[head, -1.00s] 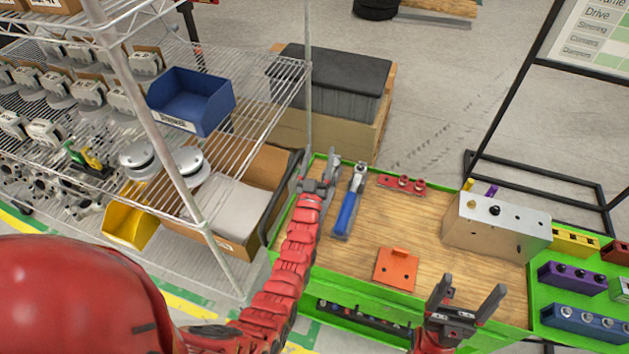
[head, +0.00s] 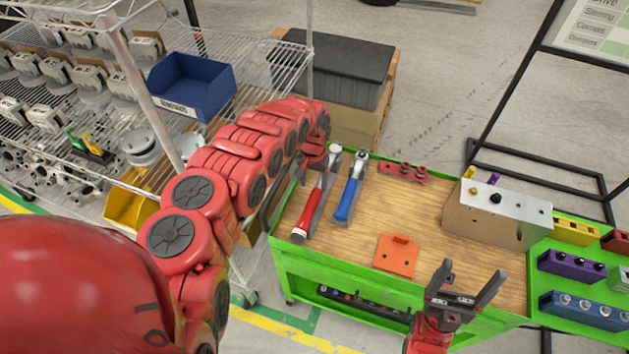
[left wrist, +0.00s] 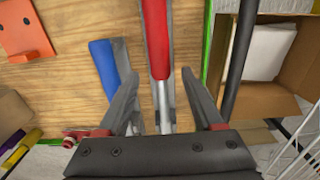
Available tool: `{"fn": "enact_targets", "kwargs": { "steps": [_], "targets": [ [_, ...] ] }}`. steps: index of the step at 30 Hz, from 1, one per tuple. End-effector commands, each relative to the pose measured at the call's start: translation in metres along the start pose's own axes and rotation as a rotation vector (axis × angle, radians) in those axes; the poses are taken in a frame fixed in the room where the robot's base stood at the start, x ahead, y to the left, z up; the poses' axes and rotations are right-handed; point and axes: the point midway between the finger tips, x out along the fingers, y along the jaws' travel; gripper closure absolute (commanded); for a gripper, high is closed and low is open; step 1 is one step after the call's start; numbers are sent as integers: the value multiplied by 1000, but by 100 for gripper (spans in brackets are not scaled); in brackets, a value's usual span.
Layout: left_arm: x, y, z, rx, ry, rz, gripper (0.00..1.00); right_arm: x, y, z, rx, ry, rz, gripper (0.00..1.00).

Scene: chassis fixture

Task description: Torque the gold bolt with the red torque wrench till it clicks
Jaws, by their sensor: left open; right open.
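The red torque wrench (head: 310,205) lies on the wooden cart top, left of a blue wrench (head: 349,195). My left gripper (head: 318,170) is over the far part of the red wrench and partly hides it. In the left wrist view, my left gripper (left wrist: 160,74) is open, with the red wrench (left wrist: 157,45) running between its fingers and the blue handle (left wrist: 105,62) beside one finger. My right gripper (head: 467,284) is open and empty above the cart's near right edge.
An orange bracket (head: 397,256) lies mid-cart, and a red holder (head: 403,172) lies at the back. A green side tray (head: 545,290) with coloured socket racks is at the right. A wire shelf (head: 150,185) and blue bin (head: 192,85) stand left. The wood around the bracket is clear.

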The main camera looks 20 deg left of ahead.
Motion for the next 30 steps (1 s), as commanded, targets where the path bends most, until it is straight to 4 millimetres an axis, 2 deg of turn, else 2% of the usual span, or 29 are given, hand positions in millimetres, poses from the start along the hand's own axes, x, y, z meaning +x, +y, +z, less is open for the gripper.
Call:
{"fn": "enact_targets", "kwargs": {
  "steps": [8,19,24,30],
  "targets": [
    [30,1,-1,0,5,1,32,-22,-1,4,0,0,0,16],
    [89,2,-1,2,4,2,32,-66,-3,11,0,0,0,16],
    [99,1,-2,1,6,1,32,-74,-4,12,0,0,0,16],
    [98,1,-3,1,7,1,32,-73,-4,12,0,0,0,16]
  ]
}}
